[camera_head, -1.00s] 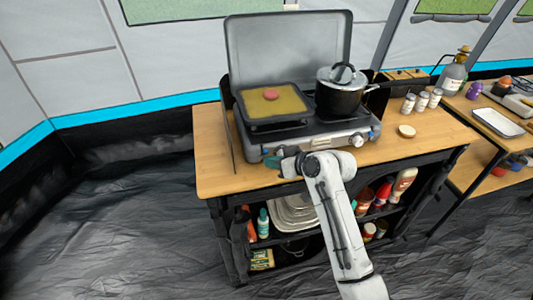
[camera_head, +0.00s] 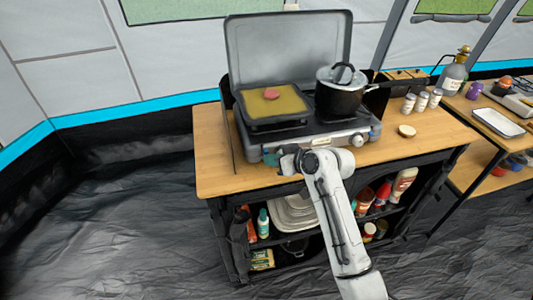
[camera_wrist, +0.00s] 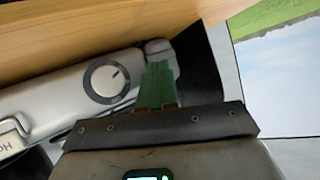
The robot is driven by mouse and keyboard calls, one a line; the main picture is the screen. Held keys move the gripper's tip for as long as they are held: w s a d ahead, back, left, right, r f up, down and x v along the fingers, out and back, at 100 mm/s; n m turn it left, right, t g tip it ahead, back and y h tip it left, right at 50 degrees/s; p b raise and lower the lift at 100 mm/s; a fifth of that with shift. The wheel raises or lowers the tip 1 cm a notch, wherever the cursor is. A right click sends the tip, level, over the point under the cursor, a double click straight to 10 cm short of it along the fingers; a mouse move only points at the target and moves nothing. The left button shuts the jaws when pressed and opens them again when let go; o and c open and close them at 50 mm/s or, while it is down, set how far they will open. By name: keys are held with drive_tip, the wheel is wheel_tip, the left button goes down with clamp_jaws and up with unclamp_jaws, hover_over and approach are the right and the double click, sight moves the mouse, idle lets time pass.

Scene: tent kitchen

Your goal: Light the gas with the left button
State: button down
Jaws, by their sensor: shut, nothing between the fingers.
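The grey gas stove (camera_head: 312,140) stands on the wooden table, lid open. In the wrist view its front panel (camera_wrist: 50,105) carries a round knob (camera_wrist: 105,80) with a dark ring and a light centre with a small mark. My gripper (camera_head: 271,158) is at the stove's front left in the head view. Its green fingers, seen in the wrist view (camera_wrist: 157,80), are shut together with nothing between them. They lie just right of the knob there; I cannot tell whether they touch the panel. The left knob is not clear in the head view. A right knob (camera_head: 357,139) shows at the other end.
A yellow-topped griddle (camera_head: 290,103) with a pink piece on it sits on the left burner. A lidded pot (camera_head: 338,100) stands on the right burner, handle pointing right. Several small jars (camera_head: 421,101) stand right of the stove. The wooden tabletop (camera_head: 225,178) is bare at left front.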

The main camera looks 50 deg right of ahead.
drive_tip(key=shift+w+d, duration=0.25)
drive_tip(key=shift+w, duration=0.1)
idle(0.5)
idle(0.3)
drive_tip(key=shift+s+a+p, duration=0.3)
drive_tip(key=shift+s+a, duration=0.15)
drive_tip(key=shift+s, duration=0.25)
drive_tip(key=s+a, duration=0.1)
drive_tip(key=s+a+p, duration=0.1)
drive_tip(key=s+p, duration=0.1)
drive_tip(key=s, duration=0.1)
drive_tip(key=shift+s+a, duration=0.1)
drive_tip(key=shift+a, duration=0.3)
idle(0.7)
